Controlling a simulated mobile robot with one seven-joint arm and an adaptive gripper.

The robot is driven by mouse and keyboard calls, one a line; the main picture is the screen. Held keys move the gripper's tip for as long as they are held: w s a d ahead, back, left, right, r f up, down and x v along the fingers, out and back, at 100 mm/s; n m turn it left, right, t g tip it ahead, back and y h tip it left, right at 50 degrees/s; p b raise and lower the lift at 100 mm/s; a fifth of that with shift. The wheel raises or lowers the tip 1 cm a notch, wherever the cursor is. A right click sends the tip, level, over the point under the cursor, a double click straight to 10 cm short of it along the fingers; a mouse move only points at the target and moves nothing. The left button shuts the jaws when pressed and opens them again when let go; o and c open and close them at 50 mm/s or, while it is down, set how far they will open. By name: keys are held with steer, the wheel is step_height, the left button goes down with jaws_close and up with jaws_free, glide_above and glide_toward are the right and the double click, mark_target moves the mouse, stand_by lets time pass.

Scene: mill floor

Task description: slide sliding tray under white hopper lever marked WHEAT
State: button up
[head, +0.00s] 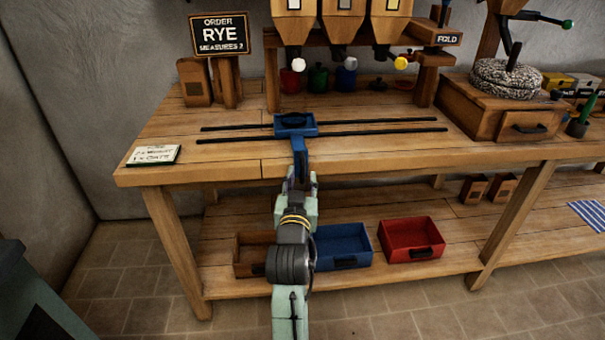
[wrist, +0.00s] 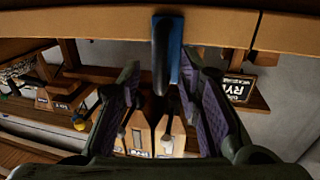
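The blue sliding tray (head: 310,129) sits on two black rails on the bench, in front of the leftmost hopper (head: 292,27). The white lever knob (head: 299,64) hangs below that hopper, nearly in line with the tray. No WHEAT marking is readable. A blue tray handle (head: 301,158) hangs at the bench's front edge, and it also shows in the wrist view (wrist: 175,52). My gripper (head: 299,178) is at the handle's lower end. In the wrist view, my gripper (wrist: 162,72) has its fingers apart on either side of the handle, with a gap at left.
The rails (head: 390,133) run clear to the right. A sign (head: 220,34) reads ORDER RYE. A grinding stone (head: 500,80) stands at right. A blue bin (head: 340,245) and a red bin (head: 412,238) sit on the lower shelf. A card (head: 153,155) lies at the left.

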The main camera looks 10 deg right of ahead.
steer(key=s, duration=0.2)
steer(key=s+a, duration=0.1)
steer(key=s, duration=0.1)
steer(key=shift+s, duration=0.15)
